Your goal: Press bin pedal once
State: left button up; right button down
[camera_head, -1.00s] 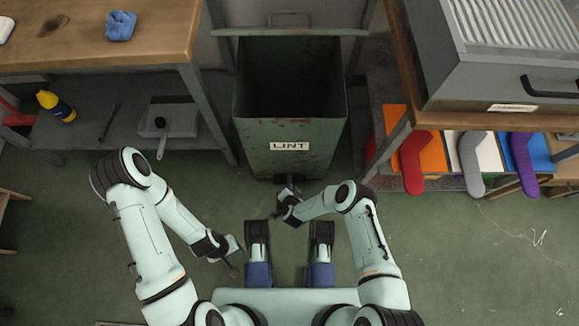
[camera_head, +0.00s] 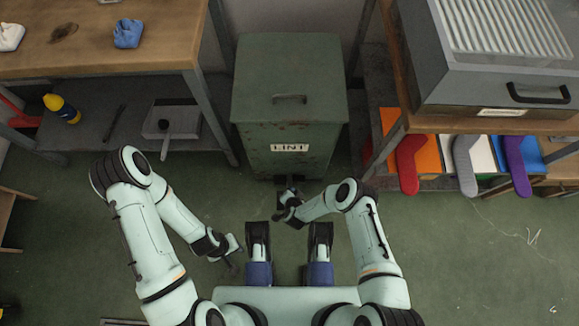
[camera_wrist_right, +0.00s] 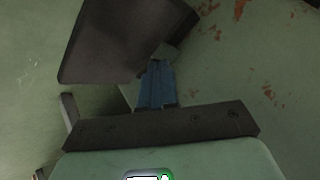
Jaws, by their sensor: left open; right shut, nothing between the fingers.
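The green, rust-marked lint bin (camera_head: 290,165) stands against the back wall with its lid (camera_head: 290,75) shut flat. The dark pedal (camera_head: 290,181) is low at the middle of its front, partly hidden by my right gripper. My right gripper (camera_head: 283,196) is shut and empty, close in front of the pedal. In the right wrist view, its blue fingers (camera_wrist_right: 157,88) are together beside the dark pedal plate (camera_wrist_right: 120,38); I cannot tell whether they touch. My left gripper (camera_head: 236,251) is open and empty over the floor to the left.
A wooden bench (camera_head: 160,62) stands left of the bin, with a lower shelf holding a yellow bottle (camera_head: 62,108) and a dustpan (camera_head: 172,121). At the right are a grey machine (camera_head: 495,65) and several coloured sock shapes (camera_head: 408,163). The green floor in front is clear.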

jog(key=shift+w+r+p, duration=0.1)
jog(key=shift+r+p, duration=1.5)
jog(key=shift+r, duration=0.8)
jog(key=shift+w, duration=0.1)
